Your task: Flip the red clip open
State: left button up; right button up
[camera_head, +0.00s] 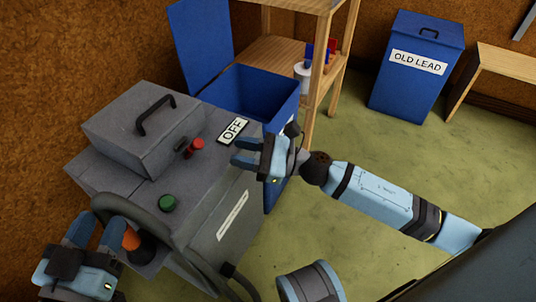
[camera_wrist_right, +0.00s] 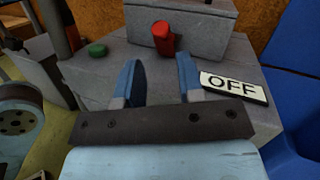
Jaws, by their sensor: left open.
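The red clip (camera_head: 195,147) sits on top of the grey machine (camera_head: 215,200), in front of the lidded box with the black handle. It looks like a short red cylinder standing up in the right wrist view (camera_wrist_right: 163,38). My right gripper (camera_head: 240,151) is open and empty, to the right of the clip and apart from it. In the right wrist view its two blue fingers (camera_wrist_right: 158,78) are spread, with the clip beyond them. My left gripper (camera_head: 98,228) is open at the machine's front left, beside an orange knob (camera_head: 131,240).
A white OFF sign (camera_head: 233,130) lies on the machine near my right gripper. A green button (camera_head: 167,203) is in front of the clip. An open blue bin (camera_head: 262,84) and a wooden shelf (camera_head: 318,90) stand behind. A blue OLD LEAD bin (camera_head: 415,85) is further back.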

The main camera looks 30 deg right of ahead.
jog(key=v, duration=0.6)
